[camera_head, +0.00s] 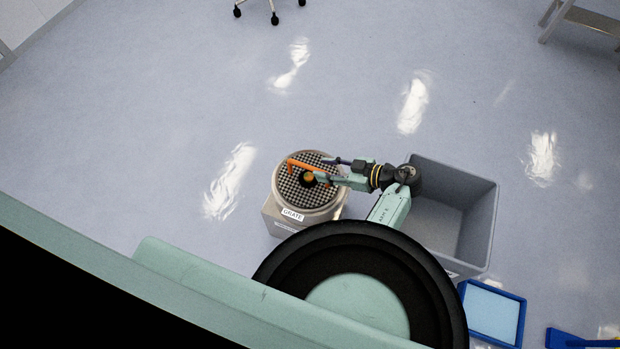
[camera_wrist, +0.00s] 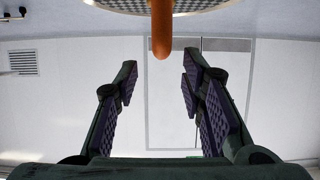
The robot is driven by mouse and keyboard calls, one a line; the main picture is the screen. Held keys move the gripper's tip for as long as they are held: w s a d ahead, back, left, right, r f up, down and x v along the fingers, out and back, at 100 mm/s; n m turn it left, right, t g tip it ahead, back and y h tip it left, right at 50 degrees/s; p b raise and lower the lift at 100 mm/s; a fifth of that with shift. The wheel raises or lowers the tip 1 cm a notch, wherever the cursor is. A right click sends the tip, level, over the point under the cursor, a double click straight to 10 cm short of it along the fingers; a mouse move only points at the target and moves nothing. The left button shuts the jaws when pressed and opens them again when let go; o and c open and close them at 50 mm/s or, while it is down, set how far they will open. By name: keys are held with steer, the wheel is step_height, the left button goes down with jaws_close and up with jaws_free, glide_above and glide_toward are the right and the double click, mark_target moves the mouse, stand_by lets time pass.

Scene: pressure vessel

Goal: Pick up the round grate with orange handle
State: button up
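The round grate (camera_head: 292,192) is a checkered disc with an upright orange handle (camera_head: 305,166). It sits in the round top of a pale stand (camera_head: 284,216) labelled "GRATE". My gripper (camera_head: 327,170) reaches over the grate from the right, close to the handle. In the wrist view my gripper (camera_wrist: 160,78) is open and empty, its two fingers spread apart. The orange handle (camera_wrist: 161,40) shows end-on at the top, centred between the fingers and just beyond their tips. The grate's edge (camera_wrist: 195,8) is cut off at the top of that view.
A grey open bin (camera_head: 480,218) stands right of the grate stand, partly behind my arm. A blue-edged tray (camera_head: 493,312) lies at the lower right. A bench (camera_head: 585,20) and a wheeled chair base (camera_head: 272,8) are far back. The floor behind the stand is clear.

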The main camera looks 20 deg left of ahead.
mark_target(311, 167)
steer(key=shift+a+f, duration=0.35)
steer(key=shift+a, duration=0.3)
steer(key=b+x, duration=0.4)
steer(key=shift+s+f, duration=0.1)
steer(key=shift+f, duration=0.1)
steer(key=shift+a+b, duration=0.3)
steer(key=shift+a, duration=0.15)
steer(key=shift+r, duration=0.1)
steer(key=shift+c, duration=0.4)
jaws_close()
